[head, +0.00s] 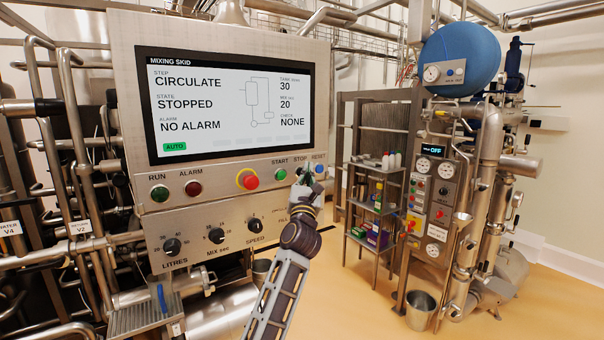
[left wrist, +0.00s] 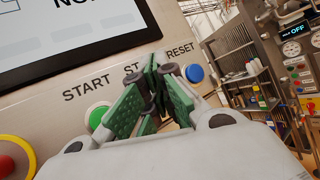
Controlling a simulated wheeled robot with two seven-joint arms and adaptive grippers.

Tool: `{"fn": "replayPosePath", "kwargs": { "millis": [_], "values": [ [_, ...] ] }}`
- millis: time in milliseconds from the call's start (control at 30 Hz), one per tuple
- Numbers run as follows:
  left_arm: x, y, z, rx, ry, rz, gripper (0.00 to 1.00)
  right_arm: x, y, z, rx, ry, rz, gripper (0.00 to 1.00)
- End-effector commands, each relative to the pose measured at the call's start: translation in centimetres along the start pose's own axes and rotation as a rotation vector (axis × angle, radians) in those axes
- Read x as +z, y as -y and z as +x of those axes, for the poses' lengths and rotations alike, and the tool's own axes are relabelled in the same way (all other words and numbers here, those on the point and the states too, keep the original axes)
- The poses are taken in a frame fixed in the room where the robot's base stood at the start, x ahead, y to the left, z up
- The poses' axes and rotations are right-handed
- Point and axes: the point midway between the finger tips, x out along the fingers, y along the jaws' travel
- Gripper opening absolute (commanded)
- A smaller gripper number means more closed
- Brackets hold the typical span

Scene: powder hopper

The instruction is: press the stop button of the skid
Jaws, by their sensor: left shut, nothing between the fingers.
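The mixing skid's panel (head: 225,190) carries a row of buttons under its screen (head: 230,105). The screen reads step CIRCULATE, state STOPPED, no alarm. My left gripper (head: 304,174) is shut and empty, its green-padded fingertips at the STOP position. In the left wrist view the fingers (left wrist: 155,92) cover the stop button and part of the STOP label (left wrist: 133,69). Whether the tips touch the button cannot be told. The green start button (head: 280,174) is just left, and the blue reset button (head: 320,168) just right. My right gripper is not in view.
A red button in a yellow ring (head: 248,180) sits farther left on the panel. Selector knobs (head: 216,236) line the panel below. A shelf rack (head: 375,205) and a second unit with gauges (head: 432,205) stand at right. Open floor lies in front of them.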

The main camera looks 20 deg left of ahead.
Motion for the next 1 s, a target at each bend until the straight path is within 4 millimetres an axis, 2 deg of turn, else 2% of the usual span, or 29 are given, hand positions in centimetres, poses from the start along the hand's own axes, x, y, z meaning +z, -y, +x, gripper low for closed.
{"fn": "replayPosePath", "kwargs": {
  "millis": [667, 1000],
  "values": [
    [0.4, 0.5, -0.7, -0.001, 0.000, 0.000, 0.00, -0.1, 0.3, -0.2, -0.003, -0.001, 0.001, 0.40],
    [1.4, 1.5, -1.9, -0.001, -0.001, 0.000, 0.00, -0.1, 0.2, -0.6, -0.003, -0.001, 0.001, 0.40]
  ]
}}
